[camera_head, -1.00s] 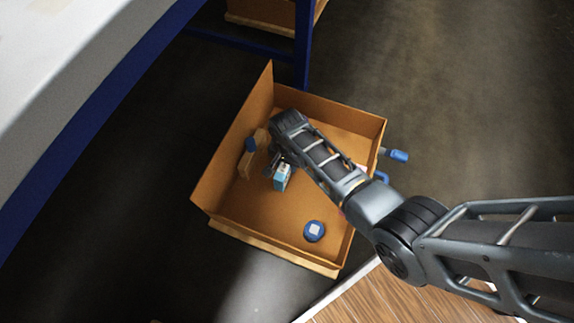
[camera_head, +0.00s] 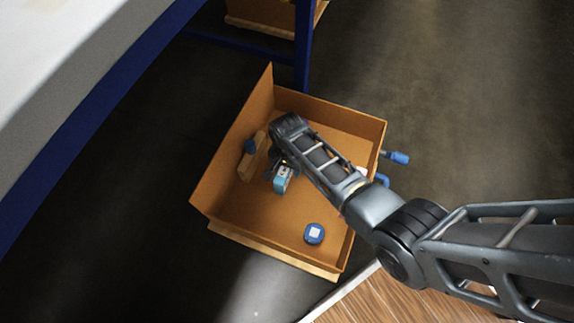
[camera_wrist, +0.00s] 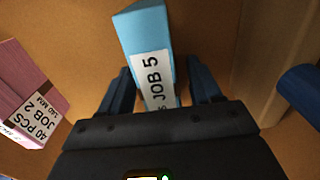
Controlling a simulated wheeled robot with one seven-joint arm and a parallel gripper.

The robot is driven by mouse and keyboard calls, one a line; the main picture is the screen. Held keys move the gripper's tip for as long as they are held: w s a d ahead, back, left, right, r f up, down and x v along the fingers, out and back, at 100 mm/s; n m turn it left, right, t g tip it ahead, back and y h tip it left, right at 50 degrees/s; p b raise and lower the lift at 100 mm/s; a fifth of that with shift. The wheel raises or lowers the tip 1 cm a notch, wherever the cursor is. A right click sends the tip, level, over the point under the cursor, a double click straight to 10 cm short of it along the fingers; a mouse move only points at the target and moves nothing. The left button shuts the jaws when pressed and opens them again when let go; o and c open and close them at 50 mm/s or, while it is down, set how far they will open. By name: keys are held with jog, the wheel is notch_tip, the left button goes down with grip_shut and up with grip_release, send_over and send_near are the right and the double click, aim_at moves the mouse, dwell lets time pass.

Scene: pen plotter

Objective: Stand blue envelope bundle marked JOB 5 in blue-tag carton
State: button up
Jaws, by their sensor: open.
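The light blue envelope bundle (camera_wrist: 148,50) with a white label reading JOB 5 is inside the cardboard carton (camera_head: 228,216). In the wrist view my gripper (camera_wrist: 160,82) is open, with one dark blue finger on each side of the bundle. Whether the fingers touch it is unclear. In the head view the bundle (camera_head: 281,183) shows just below my wrist. Its lower end is hidden by the gripper body in the wrist view. Blue pieces (camera_head: 399,157) stick out at the carton's right side; I cannot tell if they are its tag.
A pink bundle marked JOB 2 (camera_wrist: 28,90) lies to the left in the wrist view. A blue round item with a white label (camera_head: 314,233) and a brown block with a blue part (camera_head: 248,160) are also in the carton. A blue-legged table (camera_head: 303,45) stands behind.

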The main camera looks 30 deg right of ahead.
notch_tip(320, 180, up, 12)
jog(key=p, duration=0.6)
jog(key=shift+r, duration=0.1)
jog(key=shift+s+f, duration=0.2)
jog(key=shift+s, duration=0.05)
jog(key=s+d+f+n+t, duration=0.1)
jog(key=s+f+n+t, duration=0.2)
jog(key=s, duration=0.6)
jog(key=s+r+n+t, duration=0.3)
jog(key=s+r+t, duration=0.2)
jog(key=s+r, duration=0.45)
jog(key=s+r+n+t, duration=0.1)
jog(key=s+r, duration=0.3)
jog(key=r, duration=0.5)
jog(key=s+r+n+t, duration=0.2)
jog(key=s+r+t, duration=0.1)
jog(key=r, duration=0.6)
jog(key=s+a+r+n+t, duration=0.1)
jog(key=s+r, duration=0.4)
jog(key=r, duration=0.5)
jog(key=shift+s+n+t, duration=0.4)
jog(key=shift+n+t, duration=0.2)
jog(key=shift+t, duration=0.4)
